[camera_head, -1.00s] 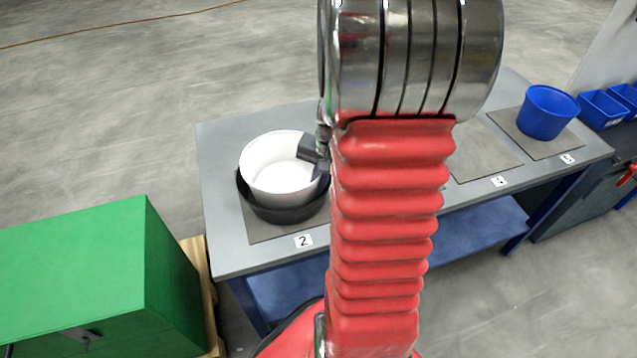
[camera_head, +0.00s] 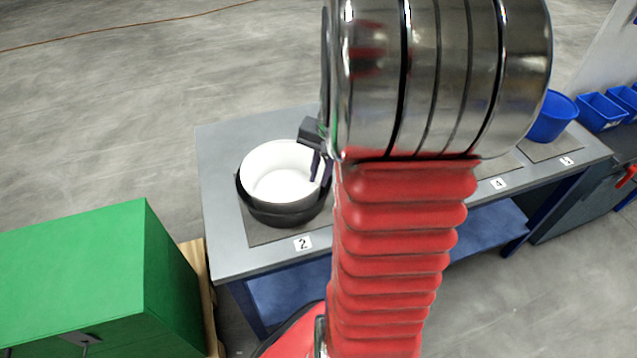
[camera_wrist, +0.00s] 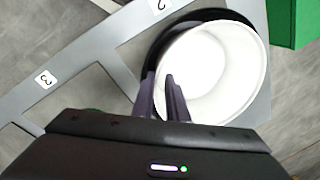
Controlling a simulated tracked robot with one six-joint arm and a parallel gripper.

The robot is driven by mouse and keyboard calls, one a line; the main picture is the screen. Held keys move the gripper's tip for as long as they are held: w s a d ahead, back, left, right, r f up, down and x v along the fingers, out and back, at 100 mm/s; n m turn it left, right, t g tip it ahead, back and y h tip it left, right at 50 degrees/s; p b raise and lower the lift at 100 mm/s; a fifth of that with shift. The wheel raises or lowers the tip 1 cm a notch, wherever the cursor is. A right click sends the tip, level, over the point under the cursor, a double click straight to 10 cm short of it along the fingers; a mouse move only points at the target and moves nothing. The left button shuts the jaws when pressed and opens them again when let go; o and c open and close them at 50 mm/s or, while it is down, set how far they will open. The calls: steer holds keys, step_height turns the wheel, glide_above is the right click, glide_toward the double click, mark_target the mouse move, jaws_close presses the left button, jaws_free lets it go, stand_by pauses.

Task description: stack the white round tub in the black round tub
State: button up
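The white round tub (camera_head: 279,177) sits upright inside the black round tub (camera_head: 287,216), its rim standing above the black rim. Both are on the table's left pad. In the wrist view the white tub (camera_wrist: 215,65) fills the right middle, and the black tub (camera_wrist: 222,13) shows as a dark band around it. My gripper (camera_head: 321,168) is at the white tub's right rim, pointing down. In the wrist view my gripper (camera_wrist: 160,82) has its fingers apart, one on each side of the near rim. Their contact with the wall is not clear.
The grey table (camera_head: 222,215) has numbered pads. A blue tub (camera_head: 551,117) stands at its right end, with blue bins (camera_head: 602,111) beyond. A green box (camera_head: 75,275) stands at the left. My arm hides the table's middle.

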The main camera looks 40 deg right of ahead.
step_height(320, 180, up, 7)
steer(key=s, duration=0.1)
steer(key=shift+d+r, duration=0.2)
steer(key=shift+d, duration=0.1)
steer(key=shift+a, duration=0.1)
stand_by(0.5)
steer(key=s+a+r+n+t, duration=0.1)
steer(key=a+n, duration=0.3)
steer(key=a, duration=0.4)
steer(key=s+a+r+n+t, duration=0.1)
steer(key=s+a+r+n, duration=0.1)
steer(key=a, duration=0.7)
steer(key=s+a+r+n+t+h, duration=0.1)
steer(key=a+r+n, duration=0.3)
steer(key=a, duration=0.5)
steer(key=s+n, duration=0.1)
steer(key=n, duration=0.1)
steer(key=shift+n+t, duration=0.3)
steer(key=shift+t, duration=0.1)
steer(key=shift+r, duration=0.1)
